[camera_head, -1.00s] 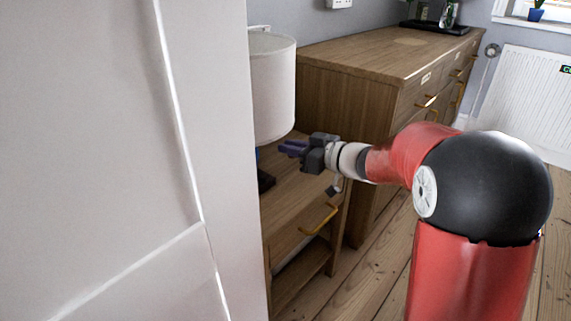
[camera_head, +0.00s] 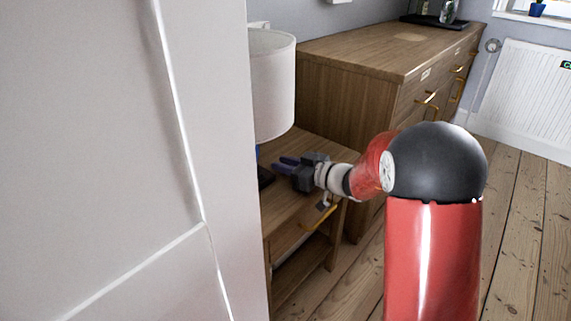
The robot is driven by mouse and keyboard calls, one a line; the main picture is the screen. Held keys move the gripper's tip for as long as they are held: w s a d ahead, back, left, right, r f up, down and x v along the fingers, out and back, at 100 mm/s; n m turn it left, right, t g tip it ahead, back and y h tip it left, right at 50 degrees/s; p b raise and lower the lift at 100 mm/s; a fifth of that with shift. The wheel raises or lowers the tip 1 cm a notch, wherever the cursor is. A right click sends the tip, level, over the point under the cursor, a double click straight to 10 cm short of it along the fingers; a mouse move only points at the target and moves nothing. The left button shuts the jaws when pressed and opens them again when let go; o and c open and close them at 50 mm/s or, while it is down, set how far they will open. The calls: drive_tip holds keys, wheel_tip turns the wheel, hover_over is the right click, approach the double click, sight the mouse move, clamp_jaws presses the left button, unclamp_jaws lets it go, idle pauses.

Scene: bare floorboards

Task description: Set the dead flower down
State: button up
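My gripper (camera_head: 283,165) is over the top of the small wooden side table (camera_head: 318,146), pointing left toward the lamp. Its two bluish fingers show a small gap between them, and I see nothing in that gap. I cannot make out a dead flower anywhere in view. The part of the table top to the left is hidden behind the white panel.
A white lamp (camera_head: 272,85) stands just behind my gripper. A dark object (camera_head: 265,178) lies at the table's left, partly hidden. A large white panel (camera_head: 120,160) fills the left side. A wooden dresser (camera_head: 390,55) stands behind; floorboards (camera_head: 525,210) at right are clear.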

drive_tip(key=shift+o, duration=1.3)
drive_tip(key=shift+d, duration=0.1)
